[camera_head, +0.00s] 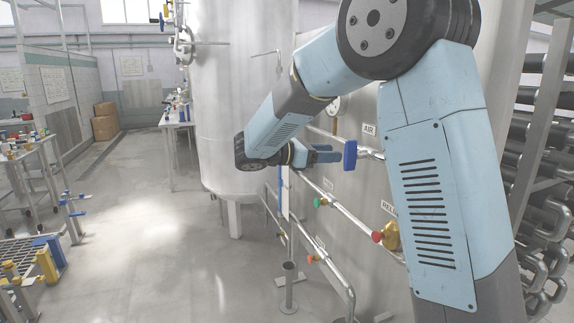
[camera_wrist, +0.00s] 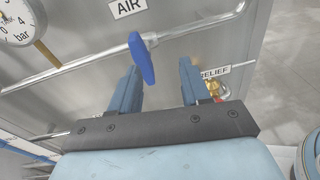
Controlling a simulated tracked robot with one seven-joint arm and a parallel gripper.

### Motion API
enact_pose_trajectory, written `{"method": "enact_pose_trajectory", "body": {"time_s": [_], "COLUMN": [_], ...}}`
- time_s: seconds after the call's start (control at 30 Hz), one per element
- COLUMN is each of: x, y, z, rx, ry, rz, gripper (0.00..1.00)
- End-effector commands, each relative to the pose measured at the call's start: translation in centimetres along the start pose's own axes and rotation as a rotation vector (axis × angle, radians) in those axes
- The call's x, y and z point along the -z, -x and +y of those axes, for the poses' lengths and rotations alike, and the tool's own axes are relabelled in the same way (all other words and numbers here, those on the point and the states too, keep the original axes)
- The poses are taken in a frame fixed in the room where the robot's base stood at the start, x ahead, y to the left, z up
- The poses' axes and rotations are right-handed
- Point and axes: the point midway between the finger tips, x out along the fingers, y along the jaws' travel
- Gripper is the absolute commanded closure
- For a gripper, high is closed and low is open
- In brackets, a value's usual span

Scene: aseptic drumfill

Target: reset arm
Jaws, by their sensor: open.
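My arm reaches across the camera_head view from the right, bent at the elbow, its light blue links over the steel panel. My gripper (camera_head: 328,153) points right toward a blue valve handle (camera_head: 350,156) under the AIR label. In the wrist view my gripper (camera_wrist: 160,76) is open, with nothing between its two blue fingers. The blue handle (camera_wrist: 141,58) stands upright just beyond the left finger and overlaps its tip in the picture. I cannot tell whether they touch.
The steel panel (camera_wrist: 75,105) carries a horizontal pipe (camera_wrist: 80,72), a pressure gauge (camera_wrist: 18,22) and AIR and RELIEF labels. A brass relief valve (camera_head: 391,235) with a red part sits lower right. A large tank (camera_head: 235,90) stands behind the arm. Open floor (camera_head: 150,220) lies to the left.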

Motion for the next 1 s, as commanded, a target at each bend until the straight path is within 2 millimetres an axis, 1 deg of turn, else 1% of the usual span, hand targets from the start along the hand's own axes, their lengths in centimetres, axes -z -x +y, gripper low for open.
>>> {"method": "enact_pose_trajectory", "body": {"time_s": [0.03, 0.1, 0.17, 0.2, 0.3, 0.43, 0.6, 0.67, 0.8, 1.0], "x": [-0.7, -1.2, -1.4, -1.6, -1.8, -1.8, -1.4, -1.3, -0.8, -0.2], "y": [-1.1, -2.6, -3.6, -4.2, -5.4, -6.4, -6.8, -6.7, -6.2, -4.8], "z": [-1.5, -3.6, -5.4, -6.7, -9.8, -13.7, -18.4, -19.9, -23.2, -27.1], "rx": [0.027, 0.067, 0.103, 0.127, 0.189, 0.274, 0.388, 0.43, 0.53, 0.677], "ry": [-0.038, -0.098, -0.154, -0.191, -0.291, -0.432, -0.633, -0.707, -0.887, -1.161], "rz": [0.045, 0.119, 0.182, 0.223, 0.325, 0.451, 0.609, 0.661, 0.78, 0.941], "gripper": [0.53, 0.53, 0.53, 0.53, 0.53, 0.53, 0.53, 0.53, 0.53, 0.53]}}
